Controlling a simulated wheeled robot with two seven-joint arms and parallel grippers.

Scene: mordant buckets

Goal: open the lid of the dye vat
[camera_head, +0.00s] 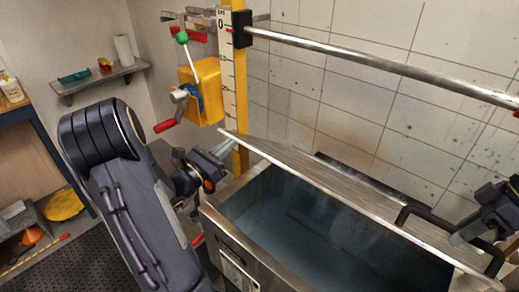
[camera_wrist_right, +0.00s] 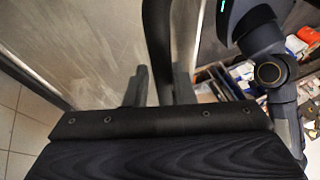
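The dye vat (camera_head: 222,250) is a steel tub with blue-grey liquid inside, at the lower middle of the head view. Its lid (camera_head: 330,180) is raised and tilted up at the back, so the vat's opening shows. The lid's black handle (camera_head: 440,224) is at its right end. My right gripper (camera_head: 458,238) is at this handle. In the right wrist view the handle bar (camera_wrist_right: 157,40) runs between the two fingers (camera_wrist_right: 158,88), which lie close against both sides. My left gripper (camera_head: 222,165) is near the vat's left back corner; its finger gap is unclear.
A yellow post with a scale (camera_head: 228,80) and a yellow crank box (camera_head: 200,92) with red handle stand behind the vat. A steel bar (camera_head: 380,64) crosses above it, along the tiled wall. A shelf (camera_head: 100,80) and a workbench (camera_head: 30,110) are at the left.

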